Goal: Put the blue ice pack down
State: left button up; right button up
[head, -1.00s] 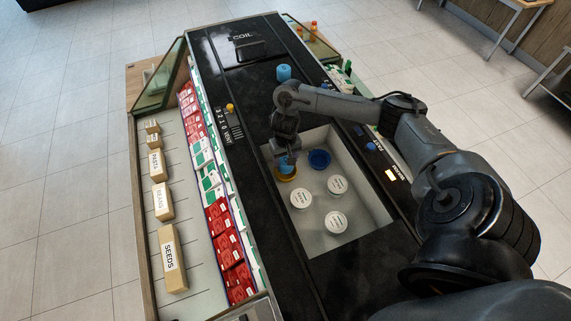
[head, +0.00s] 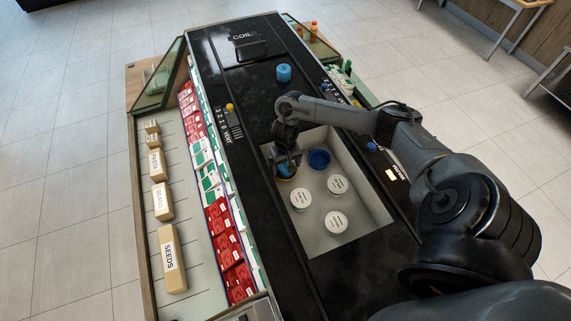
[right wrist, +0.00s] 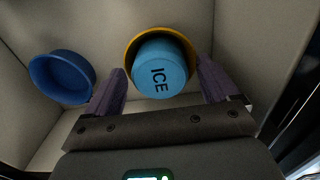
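The light blue ice pack (right wrist: 160,69), a short cylinder marked ICE, stands in a round yellow holder (right wrist: 131,52) in the right wrist view. In the head view the ice pack (head: 285,171) shows in part at the well's left side, below my gripper. My right gripper (right wrist: 160,88) is open. Its two fingers are apart on either side of the ice pack, with a gap visible on each side. In the head view the right gripper (head: 287,163) hides part of the pack and the yellow holder. My left gripper is not in view.
A dark blue round holder (head: 319,159) is close to the right of the ice pack. Several white-lidded tubs (head: 337,185) stand in the same pale well (head: 365,205). Another light blue cylinder (head: 284,73) stands on the black top. The well's walls are close to the gripper.

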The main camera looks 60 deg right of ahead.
aim_at(285, 165)
jog(key=shift+r, duration=0.1)
jog(key=shift+r, duration=0.15)
notch_tip(285, 165, up, 12)
jog(key=p, duration=0.4)
dwell(0.6)
